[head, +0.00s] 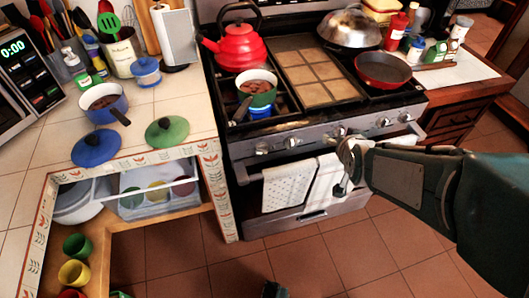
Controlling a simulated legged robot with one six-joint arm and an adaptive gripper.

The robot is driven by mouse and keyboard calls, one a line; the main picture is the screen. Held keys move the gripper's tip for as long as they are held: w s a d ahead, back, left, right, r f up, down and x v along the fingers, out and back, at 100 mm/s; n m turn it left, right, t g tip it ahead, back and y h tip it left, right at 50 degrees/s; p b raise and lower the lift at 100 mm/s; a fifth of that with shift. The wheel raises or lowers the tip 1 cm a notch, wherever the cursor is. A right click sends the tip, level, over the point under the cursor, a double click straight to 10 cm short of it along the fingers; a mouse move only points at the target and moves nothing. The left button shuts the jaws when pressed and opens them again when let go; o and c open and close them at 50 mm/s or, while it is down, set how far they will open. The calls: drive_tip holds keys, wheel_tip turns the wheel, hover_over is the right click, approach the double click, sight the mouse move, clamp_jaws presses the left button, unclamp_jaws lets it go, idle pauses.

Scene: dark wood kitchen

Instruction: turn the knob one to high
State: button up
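The stove's front panel carries a row of several round silver knobs, including a far-left knob (263,149), a second knob (291,142), a middle knob (339,131) and a right-hand knob (382,122). The frame does not show which one is knob one, and the markings are too small to read. My arm reaches in from the right. My gripper (346,164) is in front of the stove, just below the middle knob and over the towel area. I cannot tell whether it touches anything. Its fingers are small and overlap the background, so their opening is unclear.
The stove (315,75) holds a red kettle (240,47), a green pot (257,88), a red pan (383,69) and a domed metal lid (349,27). White towels (289,186) hang on the oven handle. A tiled counter (155,109) stands left. Floor is open in front.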

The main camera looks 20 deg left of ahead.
drive_tip(key=w+a+f+t+y, duration=0.2)
drive_tip(key=w+a+f, duration=0.1)
drive_tip(key=a+f, duration=0.3)
drive_tip(key=n+t+y, duration=0.1)
drive_tip(key=t+y, duration=0.2)
drive_tip(key=y, duration=0.2)
approach(262, 153)
drive_tip(key=x, duration=0.7)
drive_tip(key=f+x, duration=0.1)
drive_tip(key=x, duration=0.2)
drive_tip(key=shift+w+a, duration=0.1)
drive_tip(key=shift+w, duration=0.3)
drive_tip(key=c, duration=1.1)
